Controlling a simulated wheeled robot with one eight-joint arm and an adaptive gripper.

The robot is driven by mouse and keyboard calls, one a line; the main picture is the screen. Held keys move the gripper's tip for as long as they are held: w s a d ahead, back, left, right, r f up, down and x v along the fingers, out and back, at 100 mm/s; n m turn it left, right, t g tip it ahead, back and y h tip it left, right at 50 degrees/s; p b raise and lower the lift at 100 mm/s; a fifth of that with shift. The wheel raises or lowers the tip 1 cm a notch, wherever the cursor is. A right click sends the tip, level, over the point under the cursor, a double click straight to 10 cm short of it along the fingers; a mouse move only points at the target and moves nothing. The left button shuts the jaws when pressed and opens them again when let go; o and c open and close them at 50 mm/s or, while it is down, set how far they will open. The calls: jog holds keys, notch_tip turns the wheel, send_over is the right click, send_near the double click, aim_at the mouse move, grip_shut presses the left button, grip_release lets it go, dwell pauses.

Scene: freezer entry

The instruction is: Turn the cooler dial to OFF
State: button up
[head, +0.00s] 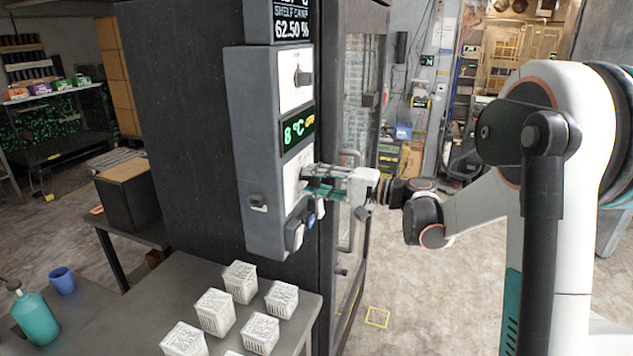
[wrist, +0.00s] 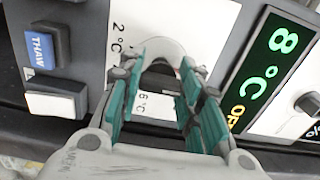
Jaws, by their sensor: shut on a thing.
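The cooler dial (wrist: 158,80) is a dark knob on a white plate of the grey control panel (head: 258,120). Labels reading 2 °C and 6 °C show beside it in the wrist view. My gripper (wrist: 163,65) has its teal fingers on either side of the dial, shut on it. In the head view my gripper (head: 304,182) reaches the panel from the right, below the green 8 °C display (head: 294,130), and hides the dial. That display also shows in the wrist view (wrist: 272,65).
A blue THAW switch (wrist: 42,47) and a white switch (wrist: 55,100) sit near the dial. An upper knob (head: 303,77) is above the display. A table (head: 135,305) with several white boxes stands below the panel. Open floor lies to the right.

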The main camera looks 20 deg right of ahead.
dwell(0.3)
jog(key=o, duration=1.1)
jog(key=shift+c, duration=0.2)
jog(key=v, duration=1.2)
jog(key=shift+a+f, duration=0.1)
